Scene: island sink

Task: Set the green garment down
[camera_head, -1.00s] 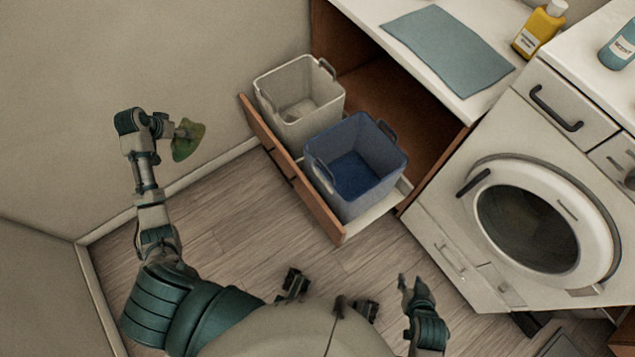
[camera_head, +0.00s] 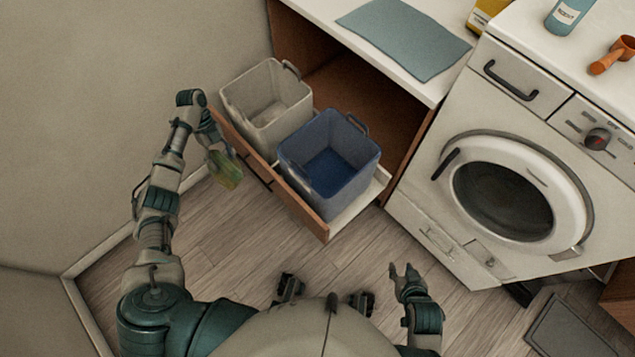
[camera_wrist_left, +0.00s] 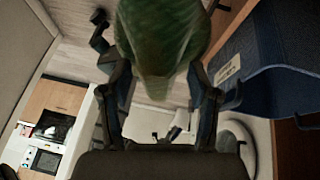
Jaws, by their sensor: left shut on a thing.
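The green garment (camera_head: 226,171) hangs from my left gripper (camera_head: 215,147), which is shut on it. In the head view it is left of the open drawer, in front of the white bin and apart from both bins. In the left wrist view the garment (camera_wrist_left: 163,35) fills the top middle, between the fingers of my left gripper (camera_wrist_left: 163,85). The white bin (camera_head: 262,122) and the blue bin (camera_head: 318,176) stand side by side in the pulled-out drawer (camera_head: 310,217). My right gripper (camera_head: 404,272) is open and empty, low over the floor.
The blue bin also shows at the right of the left wrist view (camera_wrist_left: 285,50). A washing machine (camera_head: 420,215) with a round door stands at the right. A grey-blue cloth (camera_head: 405,38), a blue bottle (camera_head: 566,15) and an orange scoop (camera_head: 612,56) lie or stand on the white tops.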

